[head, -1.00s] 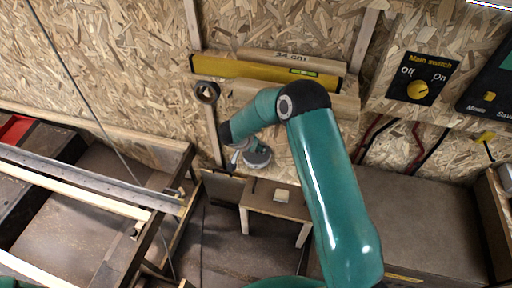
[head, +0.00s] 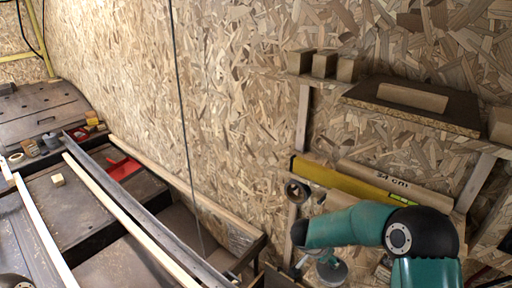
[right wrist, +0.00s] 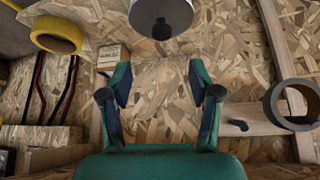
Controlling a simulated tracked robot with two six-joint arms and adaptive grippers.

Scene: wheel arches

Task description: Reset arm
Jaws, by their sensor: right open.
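My right arm (head: 425,240) comes in at the lower right of the head view, teal with black joints, in front of the wooden wall. Its gripper is small and low in that view, partly hidden by the wrist. In the right wrist view my right gripper (right wrist: 160,95) shows clearly, with its two fingers spread apart and nothing between them. It faces the chipboard wall. My left gripper is not in view.
A yellow spirit level (head: 342,182) lies on a wall ledge. A shelf (head: 420,112) with wooden blocks is above. A ring (right wrist: 292,104) is right of my gripper in the wrist view, a yellow ring (right wrist: 57,35) upper left. A red piece (head: 122,167) lies on the left bench.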

